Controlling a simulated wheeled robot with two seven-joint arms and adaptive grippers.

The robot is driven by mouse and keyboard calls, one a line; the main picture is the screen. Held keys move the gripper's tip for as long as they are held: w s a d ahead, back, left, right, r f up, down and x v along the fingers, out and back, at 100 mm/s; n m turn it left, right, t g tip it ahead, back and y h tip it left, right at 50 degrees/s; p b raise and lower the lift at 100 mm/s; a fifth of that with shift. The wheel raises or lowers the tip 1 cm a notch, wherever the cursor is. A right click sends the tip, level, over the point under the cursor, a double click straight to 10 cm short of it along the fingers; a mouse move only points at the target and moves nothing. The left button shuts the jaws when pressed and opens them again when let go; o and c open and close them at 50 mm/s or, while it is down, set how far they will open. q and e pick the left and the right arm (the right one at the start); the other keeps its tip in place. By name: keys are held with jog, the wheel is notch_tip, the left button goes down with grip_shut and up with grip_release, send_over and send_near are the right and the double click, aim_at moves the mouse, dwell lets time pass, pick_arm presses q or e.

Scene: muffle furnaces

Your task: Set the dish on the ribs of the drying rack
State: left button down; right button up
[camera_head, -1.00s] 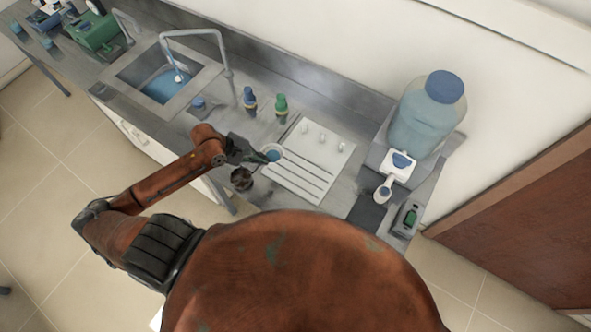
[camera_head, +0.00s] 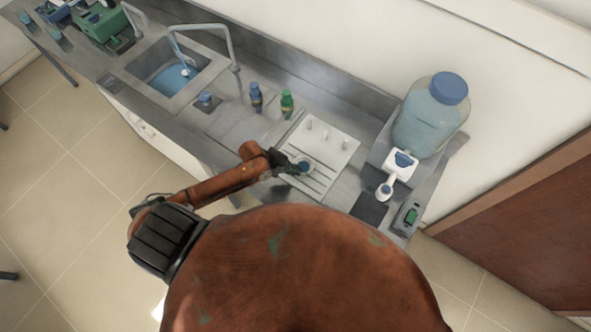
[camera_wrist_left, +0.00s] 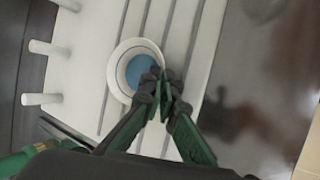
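The dish (camera_head: 304,164) is small, round and white with a blue inside. It is over the ribbed part of the white drying rack (camera_head: 338,153), which has dark parallel grooves and several pegs along its back. My left gripper (camera_head: 296,167) is shut on the near rim of the dish. In the left wrist view the fingertips (camera_wrist_left: 163,88) meet at the rim of the dish (camera_wrist_left: 122,56), over the rack (camera_wrist_left: 88,50). I cannot tell whether the dish touches the ribs. The fingers hide part of the rim. My right gripper is not in view.
A blue-capped bottle (camera_head: 256,98) and a green-capped bottle (camera_head: 287,104) stand behind the rack. A large blue-lidded jug (camera_head: 430,115) and a white device (camera_head: 400,165) are to the right. The sink (camera_head: 170,80) with its faucet is to the left.

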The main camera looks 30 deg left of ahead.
pick_arm(q)
jog(key=shift+f, duration=0.15)
jog(key=c, duration=2.2)
grip_release()
jog(key=shift+o, duration=0.2)
jog(key=v, duration=1.2)
